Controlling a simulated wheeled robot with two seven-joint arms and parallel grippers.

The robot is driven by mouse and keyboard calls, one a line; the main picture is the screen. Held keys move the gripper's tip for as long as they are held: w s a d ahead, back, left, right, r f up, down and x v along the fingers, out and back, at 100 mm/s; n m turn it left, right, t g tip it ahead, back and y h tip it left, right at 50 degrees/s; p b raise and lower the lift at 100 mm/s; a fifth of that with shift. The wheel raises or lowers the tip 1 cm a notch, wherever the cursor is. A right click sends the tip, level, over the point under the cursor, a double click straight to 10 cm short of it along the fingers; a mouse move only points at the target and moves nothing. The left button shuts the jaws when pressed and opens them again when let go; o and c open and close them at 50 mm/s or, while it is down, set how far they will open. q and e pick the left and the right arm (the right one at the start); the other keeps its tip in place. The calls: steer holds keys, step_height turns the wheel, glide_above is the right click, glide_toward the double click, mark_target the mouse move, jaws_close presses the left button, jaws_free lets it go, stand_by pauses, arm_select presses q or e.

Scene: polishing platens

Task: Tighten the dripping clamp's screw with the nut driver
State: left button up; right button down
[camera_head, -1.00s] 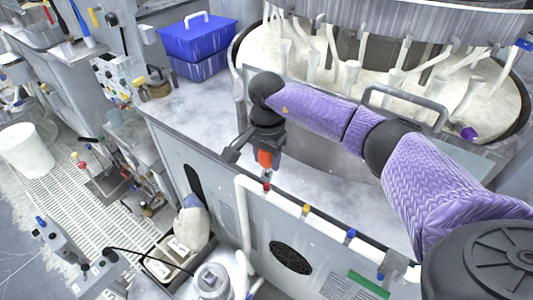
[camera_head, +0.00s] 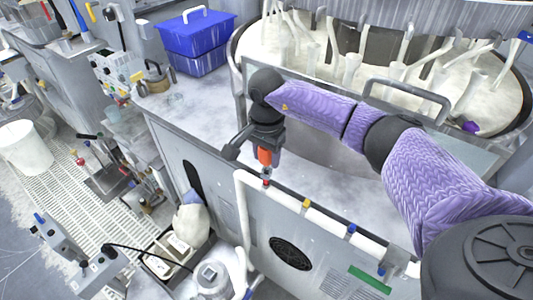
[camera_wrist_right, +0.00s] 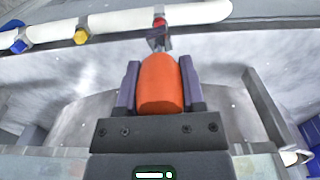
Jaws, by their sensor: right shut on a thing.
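The nut driver's orange handle (camera_head: 265,156) points down in my right gripper (camera_head: 265,145) above the white pipe. In the right wrist view, my right gripper (camera_wrist_right: 160,68) is shut on the orange handle (camera_wrist_right: 160,88), one finger on each side. The driver's metal end lies in line with the red-marked clamp (camera_wrist_right: 159,22) on the pipe; that clamp also shows in the head view (camera_head: 266,183). I cannot tell whether the driver is seated on its screw. No drip is clearly visible. My left gripper is out of view.
The white pipe (camera_head: 328,221) runs along the cabinet's front edge, with a yellow clamp (camera_head: 306,203) and a blue clamp (camera_head: 351,229) to the right. A metal handle bar (camera_head: 405,100) stands behind my arm. A blue box (camera_head: 195,40) sits at the back left of the worktop.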

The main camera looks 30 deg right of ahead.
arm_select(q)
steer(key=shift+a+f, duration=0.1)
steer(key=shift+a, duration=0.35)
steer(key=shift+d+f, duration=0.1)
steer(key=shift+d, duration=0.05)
arm_select(e)
steer(key=shift+f, duration=0.1)
arm_select(q)
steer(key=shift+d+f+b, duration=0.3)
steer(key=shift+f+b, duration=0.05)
steer(key=shift+b, duration=0.2)
arm_select(e)
steer(key=shift+f, duration=0.4)
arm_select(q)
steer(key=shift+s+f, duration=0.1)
arm_select(e)
steer(key=shift+f, duration=0.1)
arm_select(q)
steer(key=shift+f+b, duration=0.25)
steer(key=shift+b, duration=0.1)
arm_select(e)
steer(key=shift+f, duration=0.35)
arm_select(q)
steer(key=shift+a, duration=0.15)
arm_select(e)
steer(key=shift+f, duration=0.1)
